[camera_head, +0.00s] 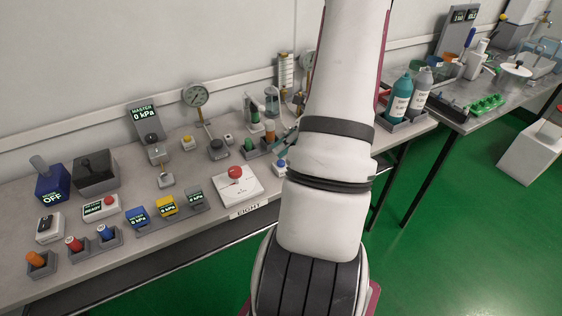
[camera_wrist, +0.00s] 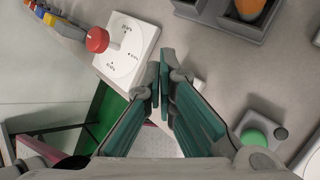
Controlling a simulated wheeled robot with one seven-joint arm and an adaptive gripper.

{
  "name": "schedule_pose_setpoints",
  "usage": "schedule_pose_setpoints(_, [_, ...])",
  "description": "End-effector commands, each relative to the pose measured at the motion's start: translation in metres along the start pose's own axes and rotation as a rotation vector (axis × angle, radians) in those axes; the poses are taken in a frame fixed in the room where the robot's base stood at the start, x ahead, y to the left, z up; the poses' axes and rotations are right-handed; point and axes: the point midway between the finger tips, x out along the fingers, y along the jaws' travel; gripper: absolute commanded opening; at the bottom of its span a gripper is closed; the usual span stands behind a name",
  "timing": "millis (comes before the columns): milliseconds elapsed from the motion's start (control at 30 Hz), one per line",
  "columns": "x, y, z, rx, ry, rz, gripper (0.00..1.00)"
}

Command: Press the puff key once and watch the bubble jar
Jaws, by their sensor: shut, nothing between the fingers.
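My gripper (camera_wrist: 163,82) is shut and empty, with its teal fingers pointing down over the grey bench in the wrist view. In the head view its fingers (camera_head: 286,145) show just left of my arm. A small white block with a blue top (camera_head: 281,165) stands just below them near the bench edge. A pale block (camera_wrist: 199,85) is partly hidden behind the right finger in the wrist view. I cannot tell which part is the puff key. A clear upright cylinder (camera_head: 272,101) at the back may be the bubble jar; bubbles in it are too small to tell.
A white box with a red knob (camera_head: 236,174) stands left of the fingers, also in the wrist view (camera_wrist: 97,40). A holder with an orange handle (camera_wrist: 250,8) and a green round button (camera_wrist: 256,141) are to the right. Bottles (camera_head: 400,97) stand beyond my arm.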

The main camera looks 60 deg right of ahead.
Motion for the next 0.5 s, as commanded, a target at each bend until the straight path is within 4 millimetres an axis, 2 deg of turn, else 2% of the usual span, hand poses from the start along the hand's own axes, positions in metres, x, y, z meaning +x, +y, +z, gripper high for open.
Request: schedule_pose_setpoints(500, [0.0052,-0.0037,-0.0039,0.001,0.0,0.0,0.0])
